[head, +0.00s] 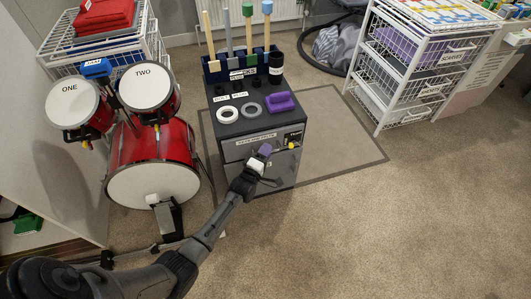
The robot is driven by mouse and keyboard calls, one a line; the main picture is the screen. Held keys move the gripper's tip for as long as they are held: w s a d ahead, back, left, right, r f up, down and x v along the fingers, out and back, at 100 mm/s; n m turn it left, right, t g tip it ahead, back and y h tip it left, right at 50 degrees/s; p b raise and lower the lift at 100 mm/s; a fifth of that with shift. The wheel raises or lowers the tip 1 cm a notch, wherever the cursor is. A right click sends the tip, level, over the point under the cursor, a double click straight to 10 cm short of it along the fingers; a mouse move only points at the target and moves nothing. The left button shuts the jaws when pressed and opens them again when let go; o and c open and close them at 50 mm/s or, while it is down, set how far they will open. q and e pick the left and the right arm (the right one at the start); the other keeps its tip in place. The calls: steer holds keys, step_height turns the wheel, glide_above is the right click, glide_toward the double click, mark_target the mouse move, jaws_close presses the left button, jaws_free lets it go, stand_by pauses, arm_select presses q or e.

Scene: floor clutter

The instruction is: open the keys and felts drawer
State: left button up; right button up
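The keys and felts drawer (235,151) is the light grey upper front of a small dark cabinet (215,125), with its label along the top edge. It looks closed, flush with the cabinet. My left gripper (264,154) is in front of this drawer front and hides its middle and the lower label. A purple piece shows at its tip; I cannot tell whether it is a fingertip or something held, nor whether the gripper touches the drawer. A small yellow part (291,146) sits at the drawer's right, below a dark tag. My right gripper is not in view.
On the cabinet top are a white ring (227,115), a grey ring (251,109), a purple block (280,102) and a rack of mallets (215,69). Red drums (150,146) stand close on the left. A wire basket unit (400,70) stands at right. Carpet in front is clear.

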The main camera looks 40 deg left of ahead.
arm_select(q)
jaws_close()
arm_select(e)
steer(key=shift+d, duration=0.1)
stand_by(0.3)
